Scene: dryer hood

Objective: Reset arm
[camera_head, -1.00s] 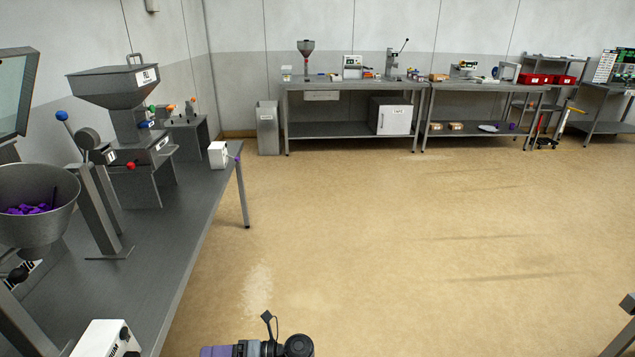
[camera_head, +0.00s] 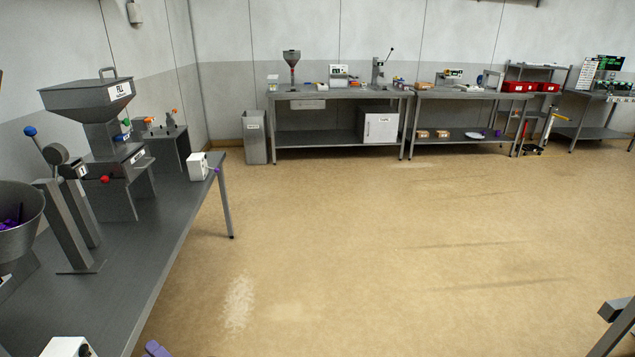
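Neither of my grippers shows in the head view. Only a small purple piece (camera_head: 155,348) shows at the bottom edge, left of the middle; it looks like part of one of my arms, but too little of it shows to tell which. My fingers and anything they might hold are out of sight.
A long grey table (camera_head: 150,255) runs along the left, bearing a hopper machine (camera_head: 88,100), a bowl (camera_head: 18,225) with purple pieces and a white box (camera_head: 198,167). A workbench (camera_head: 335,95) stands along the back wall. A grey bin (camera_head: 254,137) stands beside it. The middle floor is clear.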

